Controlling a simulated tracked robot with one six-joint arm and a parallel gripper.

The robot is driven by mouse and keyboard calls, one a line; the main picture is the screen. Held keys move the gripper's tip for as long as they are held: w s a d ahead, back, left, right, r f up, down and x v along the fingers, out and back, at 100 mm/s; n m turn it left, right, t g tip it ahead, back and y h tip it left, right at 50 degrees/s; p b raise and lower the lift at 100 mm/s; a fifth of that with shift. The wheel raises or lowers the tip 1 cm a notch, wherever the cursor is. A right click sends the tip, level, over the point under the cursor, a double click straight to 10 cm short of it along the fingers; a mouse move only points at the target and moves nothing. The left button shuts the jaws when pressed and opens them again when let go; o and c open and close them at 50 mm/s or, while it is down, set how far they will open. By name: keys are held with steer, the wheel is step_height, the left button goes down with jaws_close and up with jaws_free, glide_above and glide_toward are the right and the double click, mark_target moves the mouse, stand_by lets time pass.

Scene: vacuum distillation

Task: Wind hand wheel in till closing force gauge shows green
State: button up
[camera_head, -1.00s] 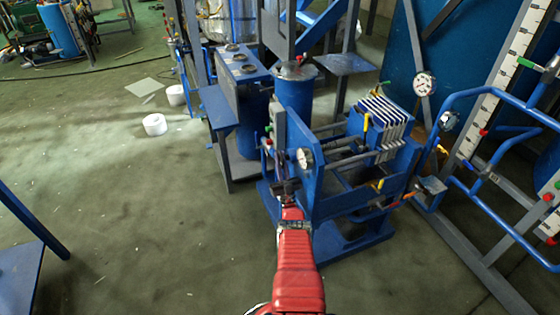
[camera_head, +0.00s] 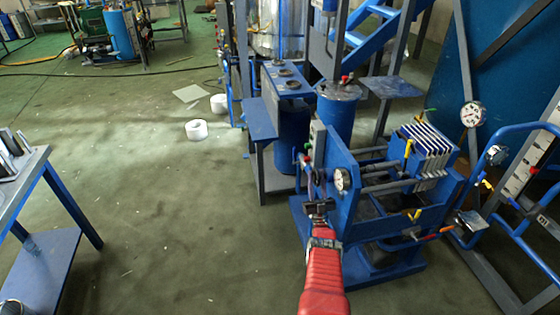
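A blue filter press (camera_head: 372,225) with a pack of white plates stands right of centre. A small round white gauge (camera_head: 341,179) sits on its near left end plate; its needle and any green zone are too small to read. A thin, dark reddish part (camera_head: 309,178) at the press's left end may be the hand wheel seen nearly edge-on; I cannot make it out clearly. My red arm reaches up from the bottom, and my gripper (camera_head: 318,207) is just below that part, close to the end plate. Whether it touches or grips anything cannot be told.
A larger round gauge (camera_head: 472,114) and blue rails stand at the right. A blue cylinder (camera_head: 338,110) and a blue bench (camera_head: 262,118) stand behind the press. A table (camera_head: 28,180) is at the left. White rolls (camera_head: 197,130) lie on the otherwise open floor at left.

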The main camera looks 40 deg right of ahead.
steer(key=shift+d+r+g+y, duration=0.15)
steer(key=shift+g+y, duration=0.45)
steer(key=shift+g, duration=0.4)
steer(key=shift+a+r+g+y, duration=0.1)
steer(key=shift+g+y, duration=0.5)
steer(key=shift+g, duration=0.4)
steer(key=shift+w+d+g, duration=0.1)
steer(key=shift+g, duration=0.2)
steer(key=shift+w+r+g+y, duration=0.1)
steer(key=shift+g+y, duration=0.85)
steer(key=shift+g, duration=0.45)
steer(key=shift+w+g+y, duration=0.1)
steer(key=shift+g+y, duration=0.85)
steer(key=shift+g, duration=0.45)
steer(key=v, duration=1.3)
steer(key=w+a+r+n+g+y, duration=0.25)
steer(key=w+a+r, duration=0.25)
steer(key=w+r, duration=0.65)
steer(key=w+a+r+n+g+y, duration=0.1)
steer(key=w+a+r, duration=0.3)
steer(key=a+r, duration=0.6)
steer(key=shift+a+g, duration=0.65)
steer(key=shift+a, duration=0.05)
steer(key=shift+r, duration=0.1)
